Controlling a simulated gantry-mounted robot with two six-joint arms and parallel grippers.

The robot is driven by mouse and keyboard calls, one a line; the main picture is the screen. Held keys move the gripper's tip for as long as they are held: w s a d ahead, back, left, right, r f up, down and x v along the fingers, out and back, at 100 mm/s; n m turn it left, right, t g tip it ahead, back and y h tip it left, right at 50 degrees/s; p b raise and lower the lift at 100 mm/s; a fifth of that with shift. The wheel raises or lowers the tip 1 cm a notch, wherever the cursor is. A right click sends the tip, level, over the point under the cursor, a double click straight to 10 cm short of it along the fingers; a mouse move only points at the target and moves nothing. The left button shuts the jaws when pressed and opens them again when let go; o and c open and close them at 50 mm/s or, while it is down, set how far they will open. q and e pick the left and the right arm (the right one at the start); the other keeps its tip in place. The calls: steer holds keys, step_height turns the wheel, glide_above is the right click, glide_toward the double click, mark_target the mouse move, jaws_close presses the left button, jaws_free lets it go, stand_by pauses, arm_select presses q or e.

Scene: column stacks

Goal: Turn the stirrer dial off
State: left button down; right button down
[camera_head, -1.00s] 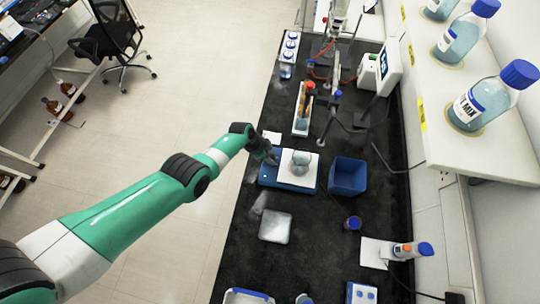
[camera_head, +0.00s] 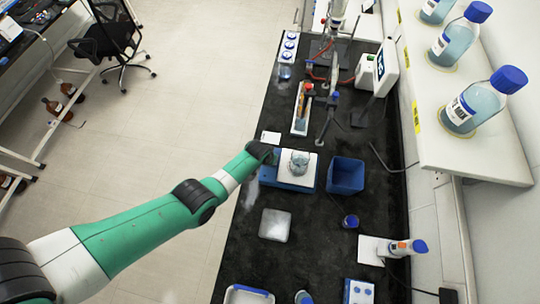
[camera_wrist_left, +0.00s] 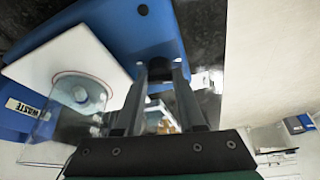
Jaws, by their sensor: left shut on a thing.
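The stirrer (camera_head: 277,180) is a blue box with a white square top plate, in the middle of the black bench in the head view. A clear glass beaker (camera_head: 299,162) stands on the plate. In the left wrist view the stirrer's blue front (camera_wrist_left: 130,35) carries a black dial (camera_wrist_left: 160,68) and a second small black knob (camera_wrist_left: 143,9). My left gripper (camera_wrist_left: 160,82) is shut on the dial, with one finger on each side. In the head view my own wrist hides the dial and fingertips. My right gripper is in neither view.
A blue open bin (camera_head: 346,176) stands just right of the stirrer. A white card (camera_head: 271,137) lies behind. A shelf (camera_head: 455,165) with several blue-capped bottles overhangs the right side.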

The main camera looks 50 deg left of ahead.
arm_select(q)
steer(key=shift+f+n+g+y+b, duration=0.1)
steer(key=shift+n+g+y+b, duration=0.35)
steer(key=shift+n, duration=1.05)
steer(key=c, duration=0.5)
jaws_free()
